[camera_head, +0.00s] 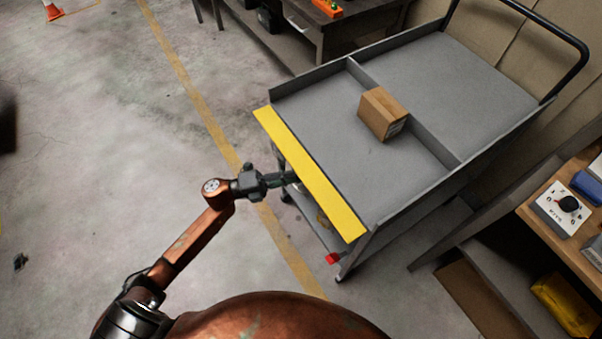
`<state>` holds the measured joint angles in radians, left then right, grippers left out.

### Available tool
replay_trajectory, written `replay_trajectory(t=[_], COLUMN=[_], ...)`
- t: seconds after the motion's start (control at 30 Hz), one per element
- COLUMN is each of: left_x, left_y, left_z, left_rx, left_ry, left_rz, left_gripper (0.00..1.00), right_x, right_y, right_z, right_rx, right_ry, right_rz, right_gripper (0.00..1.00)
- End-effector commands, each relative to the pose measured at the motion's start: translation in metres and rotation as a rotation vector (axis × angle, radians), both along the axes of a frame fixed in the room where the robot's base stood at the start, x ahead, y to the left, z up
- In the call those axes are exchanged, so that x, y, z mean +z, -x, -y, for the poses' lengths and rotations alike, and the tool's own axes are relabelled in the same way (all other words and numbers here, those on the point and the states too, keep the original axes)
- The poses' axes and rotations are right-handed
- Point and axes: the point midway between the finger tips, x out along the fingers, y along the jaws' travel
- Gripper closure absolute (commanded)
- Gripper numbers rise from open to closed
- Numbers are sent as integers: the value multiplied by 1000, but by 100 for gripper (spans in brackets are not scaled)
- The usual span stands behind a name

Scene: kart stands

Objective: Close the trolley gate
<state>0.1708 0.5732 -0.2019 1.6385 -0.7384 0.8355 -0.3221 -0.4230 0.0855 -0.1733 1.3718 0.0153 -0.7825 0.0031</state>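The grey trolley (455,75) stands at the right of the head view. Its gate, a yellow panel (310,174), runs along the trolley's near-left end. The panel's broad yellow face shows, and I cannot tell its exact tilt. My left arm reaches in from the lower left. My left gripper (284,179) is at the outer side of the gate, near the middle of its length. Its fingertips are close to or under the panel edge and partly hidden, so contact and opening are unclear. My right gripper is out of view.
A cardboard box (382,114) sits on the trolley deck by a low divider. A red piece (332,258) is at the trolley's lower near corner. A workbench (320,30) stands behind, and a wooden shelf (545,215) at right. The floor at left is mostly clear.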

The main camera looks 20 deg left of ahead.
Motion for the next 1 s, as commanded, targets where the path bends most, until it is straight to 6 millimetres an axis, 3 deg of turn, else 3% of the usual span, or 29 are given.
replay_trajectory(t=[0.3,0.53,1.0], left_x=[0,0,1], left_y=[-2,-2,-1], left_z=[3,3,2], left_rx=[1,1,1], left_ry=[1,1,-4], left_rz=[-1,-1,-6], left_gripper=[86,100,100], right_x=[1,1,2], right_y=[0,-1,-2], right_z=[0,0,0], right_rx=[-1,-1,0], right_ry=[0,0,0], right_rz=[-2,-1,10], right_gripper=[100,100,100])
